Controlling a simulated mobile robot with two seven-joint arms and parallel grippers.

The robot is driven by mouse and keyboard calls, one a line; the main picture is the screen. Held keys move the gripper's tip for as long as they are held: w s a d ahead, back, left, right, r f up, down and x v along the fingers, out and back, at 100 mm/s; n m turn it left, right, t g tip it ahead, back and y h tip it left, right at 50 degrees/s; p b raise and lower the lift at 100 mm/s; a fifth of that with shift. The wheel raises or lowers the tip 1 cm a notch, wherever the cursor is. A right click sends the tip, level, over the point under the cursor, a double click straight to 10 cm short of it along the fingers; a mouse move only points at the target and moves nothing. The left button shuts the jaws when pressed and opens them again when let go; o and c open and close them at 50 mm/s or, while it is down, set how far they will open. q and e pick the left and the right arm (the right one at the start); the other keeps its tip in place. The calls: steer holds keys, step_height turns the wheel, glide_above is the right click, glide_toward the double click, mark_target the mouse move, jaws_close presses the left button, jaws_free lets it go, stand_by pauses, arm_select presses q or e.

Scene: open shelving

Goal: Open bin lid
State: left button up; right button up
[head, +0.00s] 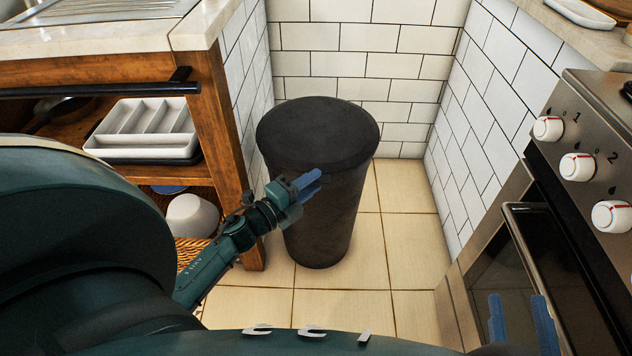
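A dark, round, tapering bin (325,215) stands upright on the tiled floor in the corner between white tiled walls. Its dark lid (318,130) lies flat on top and looks closed. My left gripper (312,184) is in front of the bin's upper body, below the lid's rim, its blue fingers pointing right. The fingers overlap in this view, so their gap cannot be judged, nor whether they touch the bin. My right gripper (522,318) is at the bottom right, in front of the oven, with its two blue fingers apart and nothing visible between them.
A wooden shelf unit (217,105) with a white cutlery tray (150,128) and a white bowl (190,216) stands left of the bin. A steel oven (560,235) with knobs stands at the right. Floor (400,235) is clear right of the bin.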

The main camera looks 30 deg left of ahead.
arm_select(q)
steer(key=shift+x, duration=0.9)
jaws_close()
